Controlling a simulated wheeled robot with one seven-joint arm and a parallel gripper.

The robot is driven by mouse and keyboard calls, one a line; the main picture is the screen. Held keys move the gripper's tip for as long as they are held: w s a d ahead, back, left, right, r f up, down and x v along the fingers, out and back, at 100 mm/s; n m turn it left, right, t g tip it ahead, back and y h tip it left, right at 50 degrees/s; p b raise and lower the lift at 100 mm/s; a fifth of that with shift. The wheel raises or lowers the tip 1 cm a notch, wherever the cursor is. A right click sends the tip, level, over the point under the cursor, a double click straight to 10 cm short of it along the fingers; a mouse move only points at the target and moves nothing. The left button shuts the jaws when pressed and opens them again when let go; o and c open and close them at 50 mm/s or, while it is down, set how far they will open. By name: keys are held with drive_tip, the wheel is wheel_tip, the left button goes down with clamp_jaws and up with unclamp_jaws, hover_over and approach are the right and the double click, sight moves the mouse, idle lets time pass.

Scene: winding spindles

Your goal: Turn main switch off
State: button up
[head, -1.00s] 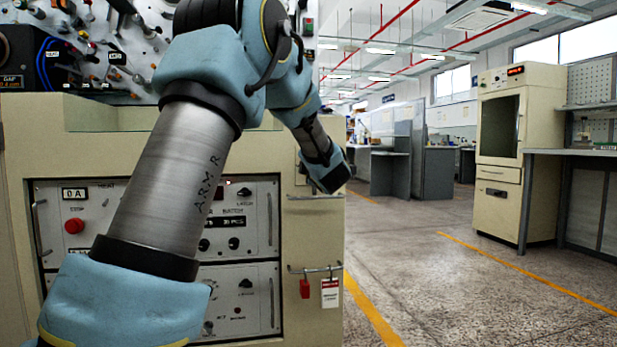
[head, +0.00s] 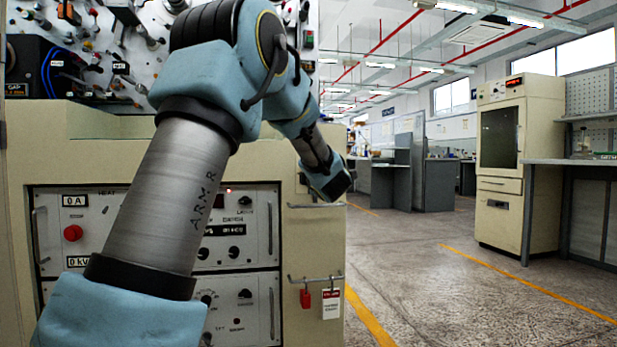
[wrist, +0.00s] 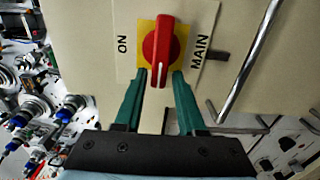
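The main switch (wrist: 160,50) is a red rotary handle on a yellow square, set on a pale plate (wrist: 203,18) marked ON and MAIN. In the wrist view its handle runs up and down the picture, and OFF is not visible. My gripper (wrist: 160,75) has two green fingers, one on each side of the handle's lower end. They are open, with small gaps showing beside the handle; I cannot tell whether either touches it. In the head view my arm's end hides the switch and the fingers cannot be made out.
A metal bar handle (wrist: 248,62) stands right of the switch. On the cabinet (head: 315,245), a rail (head: 315,277) carries a red padlock (head: 305,299) and a tag (head: 331,303). A panel with a red button (head: 73,233) lies behind my arm. The floor at right is open.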

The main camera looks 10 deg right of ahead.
drive_tip(key=shift+o, duration=0.8)
drive_tip(key=s+p, duration=0.1)
drive_tip(key=s, duration=1)
drive_tip(key=shift+p, duration=0.4)
